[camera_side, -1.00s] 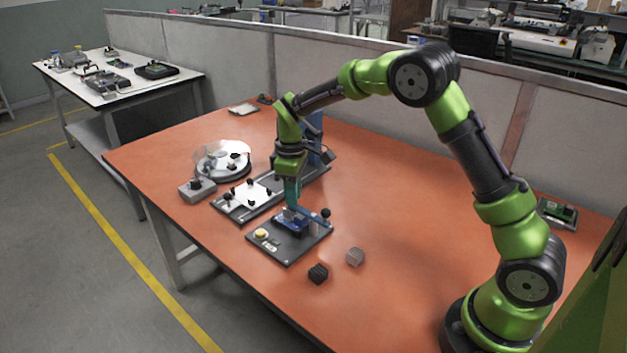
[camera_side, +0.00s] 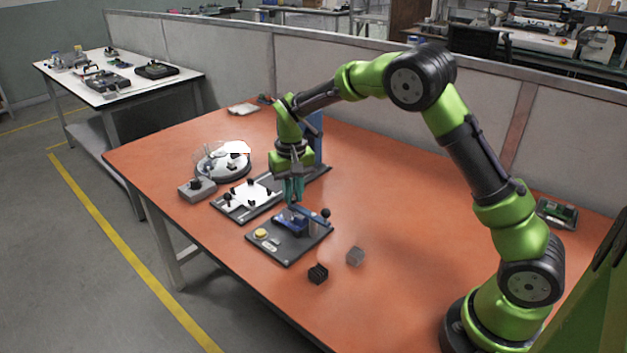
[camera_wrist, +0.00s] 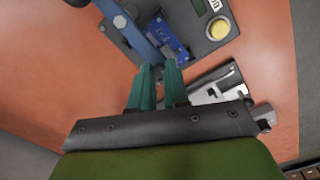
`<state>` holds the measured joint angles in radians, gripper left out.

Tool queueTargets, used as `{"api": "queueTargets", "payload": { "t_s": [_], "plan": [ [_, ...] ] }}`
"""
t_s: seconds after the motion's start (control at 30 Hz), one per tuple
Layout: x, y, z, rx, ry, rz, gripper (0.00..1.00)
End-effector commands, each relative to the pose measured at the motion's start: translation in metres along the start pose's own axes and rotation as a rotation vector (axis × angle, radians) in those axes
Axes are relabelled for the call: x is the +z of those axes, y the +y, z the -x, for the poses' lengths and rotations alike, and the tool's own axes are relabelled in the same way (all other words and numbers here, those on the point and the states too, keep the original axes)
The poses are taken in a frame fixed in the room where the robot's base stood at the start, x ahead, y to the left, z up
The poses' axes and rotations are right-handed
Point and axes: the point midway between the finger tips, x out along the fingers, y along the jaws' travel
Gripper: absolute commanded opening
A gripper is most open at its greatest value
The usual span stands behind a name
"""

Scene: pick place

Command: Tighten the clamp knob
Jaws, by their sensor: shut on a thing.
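My gripper (camera_side: 293,203) points down over the blue clamp arm (camera_side: 308,214) on the dark fixture plate (camera_side: 284,250). Its two teal fingers are close together, shut at the inner end of that arm; the wrist view shows the fingertips (camera_wrist: 162,66) there beside a blue board (camera_wrist: 168,40). The clamp knob is hidden between the fingertips. The blue clamp arm (camera_wrist: 136,32) runs to the upper left in the wrist view. A black ball (camera_side: 325,213) sits at its outer end in the side view. The blue board (camera_side: 290,227) lies under the clamp.
A yellow button (camera_side: 261,233) is on the plate's left corner. A dark ribbed block (camera_side: 318,273) and a grey block (camera_side: 355,256) lie in front. Behind stand a plate with black knobs (camera_side: 229,206), a grey box (camera_side: 197,190) and a round dish (camera_side: 223,172).

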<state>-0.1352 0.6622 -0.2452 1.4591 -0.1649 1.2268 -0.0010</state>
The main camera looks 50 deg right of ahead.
Motion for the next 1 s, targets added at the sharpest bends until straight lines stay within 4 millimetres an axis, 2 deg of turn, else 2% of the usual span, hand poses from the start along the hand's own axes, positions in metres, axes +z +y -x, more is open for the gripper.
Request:
{"api": "queueTargets", "payload": {
  "t_s": [1.0],
  "plan": [
    [-0.0021,-0.0010,0.0045,-0.009,0.007,-0.939,0.00]
  ]
}}
